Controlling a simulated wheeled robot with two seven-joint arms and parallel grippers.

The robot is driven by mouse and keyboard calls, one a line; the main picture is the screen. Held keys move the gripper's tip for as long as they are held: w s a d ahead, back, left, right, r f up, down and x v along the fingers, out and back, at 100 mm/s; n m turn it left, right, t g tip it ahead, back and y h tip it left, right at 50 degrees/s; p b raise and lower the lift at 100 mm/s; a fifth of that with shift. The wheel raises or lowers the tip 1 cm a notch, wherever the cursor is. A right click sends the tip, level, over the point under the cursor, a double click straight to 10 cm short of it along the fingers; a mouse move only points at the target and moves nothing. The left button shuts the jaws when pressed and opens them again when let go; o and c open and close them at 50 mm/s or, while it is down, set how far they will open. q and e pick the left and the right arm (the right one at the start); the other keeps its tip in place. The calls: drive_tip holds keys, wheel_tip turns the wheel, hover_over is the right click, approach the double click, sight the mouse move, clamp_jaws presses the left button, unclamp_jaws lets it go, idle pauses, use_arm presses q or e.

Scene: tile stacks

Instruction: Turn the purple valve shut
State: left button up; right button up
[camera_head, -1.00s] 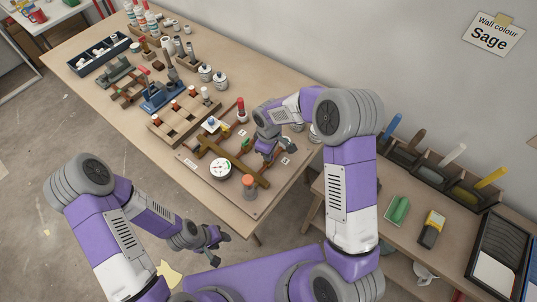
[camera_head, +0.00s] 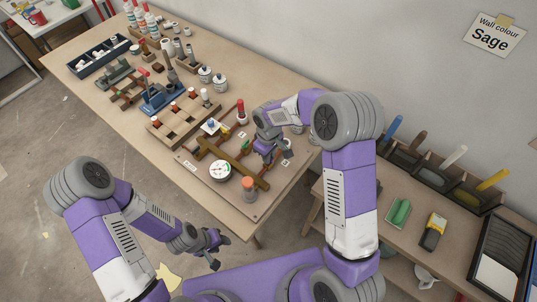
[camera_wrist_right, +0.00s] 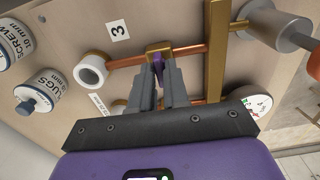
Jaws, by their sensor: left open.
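The purple valve (camera_wrist_right: 158,70) has a small purple lever on a brass body, set in a copper pipe, in the right wrist view. My right gripper (camera_wrist_right: 160,76) has its fingers close on either side of this lever, seemingly shut on it. In the head view my right gripper (camera_head: 270,158) is over the right side of the pipe board (camera_head: 262,205) and hides the valve. My left gripper (camera_head: 214,249) is open and empty, off the front edge of the table, away from the board.
White jars (camera_head: 205,74) and a wooden tray (camera_head: 182,115) are further back. A grey wall rises behind.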

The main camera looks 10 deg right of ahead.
drive_tip(key=o, duration=0.3)
wheel_tip(320, 180, up, 8)
drive_tip(key=shift+f+p, duration=0.2)
drive_tip(key=shift+p, duration=0.3)
idle(0.4)
